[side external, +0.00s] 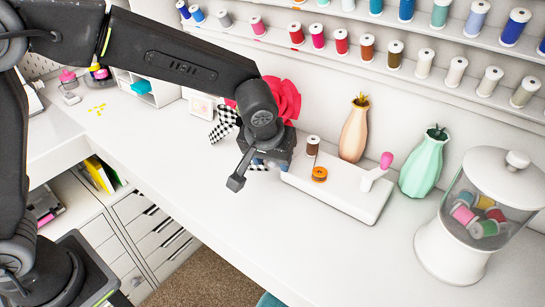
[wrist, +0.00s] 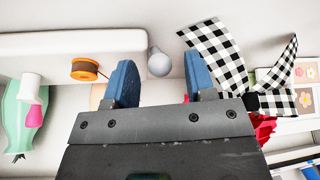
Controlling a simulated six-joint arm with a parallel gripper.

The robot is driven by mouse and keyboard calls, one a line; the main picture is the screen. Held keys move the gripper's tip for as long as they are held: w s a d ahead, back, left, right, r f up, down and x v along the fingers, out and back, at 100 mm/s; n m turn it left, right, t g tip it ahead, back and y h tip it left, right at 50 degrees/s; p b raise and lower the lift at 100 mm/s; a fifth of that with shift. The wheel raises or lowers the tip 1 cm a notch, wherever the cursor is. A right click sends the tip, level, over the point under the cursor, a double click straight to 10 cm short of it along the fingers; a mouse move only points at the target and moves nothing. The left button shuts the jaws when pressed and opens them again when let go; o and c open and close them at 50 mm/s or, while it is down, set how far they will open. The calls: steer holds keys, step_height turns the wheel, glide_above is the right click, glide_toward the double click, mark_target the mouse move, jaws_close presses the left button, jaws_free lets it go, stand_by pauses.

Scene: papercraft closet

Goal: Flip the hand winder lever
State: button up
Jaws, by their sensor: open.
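The hand winder is a long white base (side external: 345,196) on the table, with a brown spool (side external: 312,146), an orange bobbin (side external: 319,174) and a pink-tipped handle (side external: 382,167). In the wrist view, its base (wrist: 60,44) runs along the upper left, with the orange bobbin (wrist: 85,69) and pink tip (wrist: 35,117) visible. A small grey round-ended lever (wrist: 159,62) sticks out at the base's end. My gripper (wrist: 160,80) is open, its blue fingers either side of that lever's end in the picture; contact cannot be told. In the side view, my gripper (side external: 262,163) hides that end.
A peach vase (side external: 354,132) and a mint vase (side external: 422,166) stand behind the winder. A glass jar of spools (side external: 480,210) is at right. A red flower with checkered ribbon (side external: 284,100) is close behind my gripper. The front table is clear.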

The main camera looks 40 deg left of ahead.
steer(key=shift+f, duration=0.15)
steer(key=shift+c, duration=0.4)
steer(key=c, duration=0.8)
steer(key=shift+w+r+g, duration=0.3)
steer(key=shift+w+g, duration=0.15)
steer(key=shift+g, duration=0.25)
steer(key=shift+c, duration=0.2)
steer(key=o, duration=0.9)
steer(key=shift+r, duration=0.1)
steer(key=v, duration=1.3)
steer(key=shift+s+r, duration=0.15)
steer(key=shift+r, duration=0.2)
